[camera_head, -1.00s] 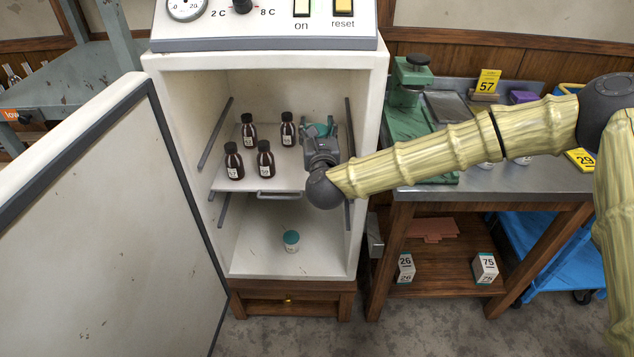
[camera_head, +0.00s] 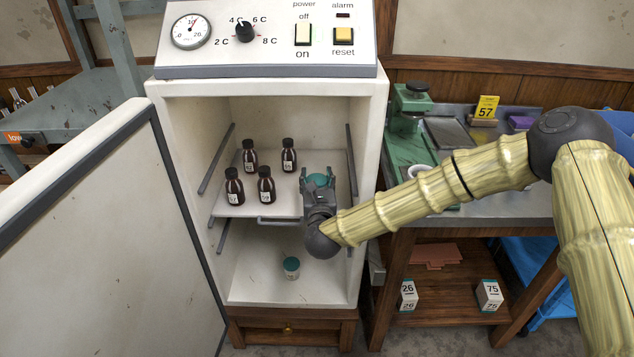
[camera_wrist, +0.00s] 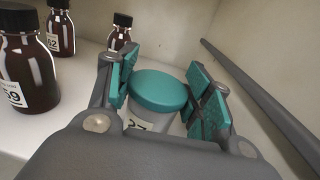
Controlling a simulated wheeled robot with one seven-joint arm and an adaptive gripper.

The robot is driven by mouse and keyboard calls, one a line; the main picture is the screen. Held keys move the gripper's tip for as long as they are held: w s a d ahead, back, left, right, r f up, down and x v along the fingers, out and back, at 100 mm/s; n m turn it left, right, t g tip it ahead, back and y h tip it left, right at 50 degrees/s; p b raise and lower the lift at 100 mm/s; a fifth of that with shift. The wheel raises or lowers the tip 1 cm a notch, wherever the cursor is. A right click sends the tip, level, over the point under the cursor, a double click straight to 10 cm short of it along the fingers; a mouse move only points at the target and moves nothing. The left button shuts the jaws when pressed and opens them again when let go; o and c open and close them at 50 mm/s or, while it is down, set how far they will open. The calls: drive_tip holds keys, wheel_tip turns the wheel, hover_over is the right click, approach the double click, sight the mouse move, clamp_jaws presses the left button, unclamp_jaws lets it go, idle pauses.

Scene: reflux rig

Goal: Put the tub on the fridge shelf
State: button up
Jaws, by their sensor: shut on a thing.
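A tub with a teal lid and a pale body (camera_wrist: 158,98) is between the two teal-padded fingers of my gripper (camera_wrist: 163,95) in the wrist view. My gripper is shut on it. Its label is partly hidden by my gripper. In the head view my gripper (camera_head: 318,186) is inside the open fridge, at the right part of the white fridge shelf (camera_head: 285,207), with the teal lid (camera_head: 319,180) showing between the fingers. The tub's base is hidden, so I cannot tell whether it touches the shelf.
Several dark labelled bottles (camera_head: 265,186) stand on the shelf's left and middle. A grey side rail (camera_wrist: 262,95) runs close on the right. Another teal-lidded tub (camera_head: 291,268) stands on the fridge floor. The open door (camera_head: 85,240) is at left, a workbench (camera_head: 470,207) at right.

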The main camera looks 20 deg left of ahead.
drive_tip(key=shift+f, duration=0.35)
drive_tip(key=shift+f, duration=0.2)
drive_tip(key=o, duration=1.1)
drive_tip(key=shift+r, duration=0.1)
drive_tip(key=shift+r, duration=0.15)
drive_tip(key=v, duration=1.2)
